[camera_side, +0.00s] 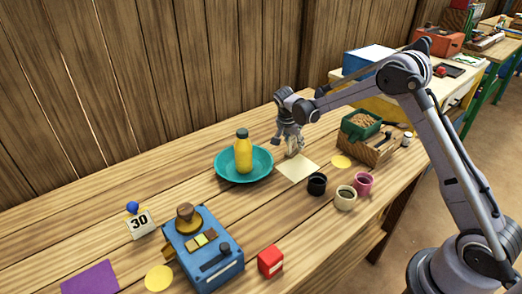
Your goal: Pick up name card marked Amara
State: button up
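My gripper (289,143) points down over the back of the wooden table, right of the teal bowl. A small tan upright piece (293,146) shows at its fingers, by the far edge of a flat cream sheet (297,168). It may be the name card, but no lettering on it is readable. The fingers partly hide it, and I cannot tell whether they grip it. A white card marked 30 (140,224) stands at the left beside a blue ball. I can read the name Amara nowhere.
A teal bowl (224,172) holds a yellow bottle (243,156). Black, cream and pink cups (363,183) stand front right of the sheet.

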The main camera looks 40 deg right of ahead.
jog(key=shift+d+f, duration=0.1)
jog(key=shift+f, duration=0.15)
grip_shut()
